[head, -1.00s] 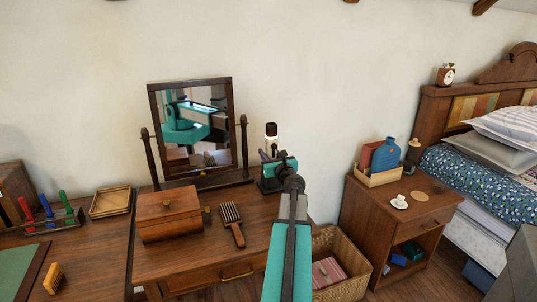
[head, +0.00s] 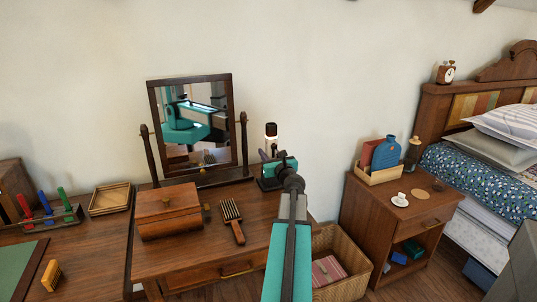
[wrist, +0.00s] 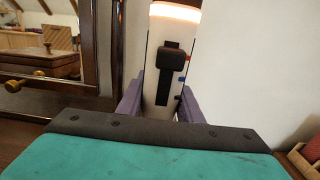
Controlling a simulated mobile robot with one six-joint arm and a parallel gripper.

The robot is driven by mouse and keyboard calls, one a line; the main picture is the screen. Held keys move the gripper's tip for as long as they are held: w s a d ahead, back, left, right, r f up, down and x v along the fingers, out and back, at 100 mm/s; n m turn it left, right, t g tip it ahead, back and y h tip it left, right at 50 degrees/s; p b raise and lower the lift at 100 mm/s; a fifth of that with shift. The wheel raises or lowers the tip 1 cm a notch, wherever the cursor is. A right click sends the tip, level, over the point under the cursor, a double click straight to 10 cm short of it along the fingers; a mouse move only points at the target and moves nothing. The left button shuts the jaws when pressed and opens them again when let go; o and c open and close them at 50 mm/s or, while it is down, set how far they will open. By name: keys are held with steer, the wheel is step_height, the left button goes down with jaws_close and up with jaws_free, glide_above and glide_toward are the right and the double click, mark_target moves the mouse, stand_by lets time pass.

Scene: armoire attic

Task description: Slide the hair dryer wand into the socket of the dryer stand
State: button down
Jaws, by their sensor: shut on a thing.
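The hair dryer wand is a white cylinder with a dark top (head: 271,131), standing about upright above my gripper in the head view. In the wrist view the wand (wrist: 157,62) has a glowing upper rim, a black switch piece and small blue and red buttons. My gripper (wrist: 160,103) is shut on it, with a purple finger on each side. In the head view my gripper (head: 269,156) is at the back right of the dressing table. A dark base, seemingly the dryer stand (head: 266,184), shows just below it. My arm hides its socket and the wand's lower end.
A tilting mirror (head: 195,174) stands left of the wand. A wooden box (head: 168,212) and a brush (head: 232,222) lie on the dressing table (head: 190,262). An open bin (head: 352,287) and a nightstand (head: 385,225) are to the right. The wall is close behind.

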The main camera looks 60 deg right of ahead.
stand_by(0.4)
steer(key=c, duration=1.2)
jaws_free()
steer(key=shift+o, duration=0.2)
steer(key=shift+f, duration=0.1)
steer(key=v, duration=1.1)
steer(key=shift+s+a+r+p, duration=0.1)
steer(key=shift+r+p, duration=0.1)
steer(key=shift+p, duration=0.7)
steer(key=shift+s+a+f+p, duration=0.1)
steer(key=shift+s+a+p, duration=0.1)
steer(key=shift+p, duration=0.95)
